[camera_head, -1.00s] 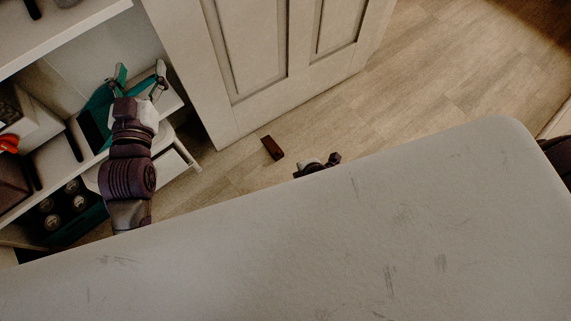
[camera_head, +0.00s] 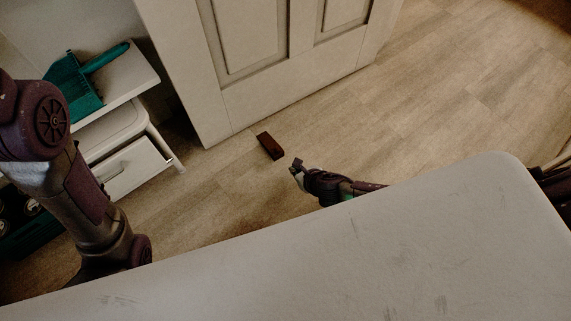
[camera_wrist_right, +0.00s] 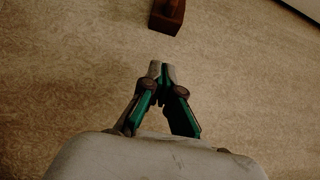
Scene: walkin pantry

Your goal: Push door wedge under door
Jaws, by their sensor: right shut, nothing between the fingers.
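The door wedge (camera_head: 270,146) is a small dark brown block lying on the floor, just in front of the bottom edge of the white panelled door (camera_head: 290,88) and apart from it. It also shows at the top of the right wrist view (camera_wrist_right: 167,15). My right gripper (camera_head: 297,167) is low over the floor, just right of and nearer than the wedge, with a small gap between them. In the right wrist view its fingertips (camera_wrist_right: 161,68) are together, empty, and point toward the wedge. My left arm is at the left of the head view; its gripper is out of the picture.
A shelf unit (camera_head: 118,80) with a teal dustpan (camera_head: 74,88) and brush stands left of the door. A white drawer (camera_head: 136,168) sits below it. The wooden floor (camera_head: 440,100) right of the wedge is clear.

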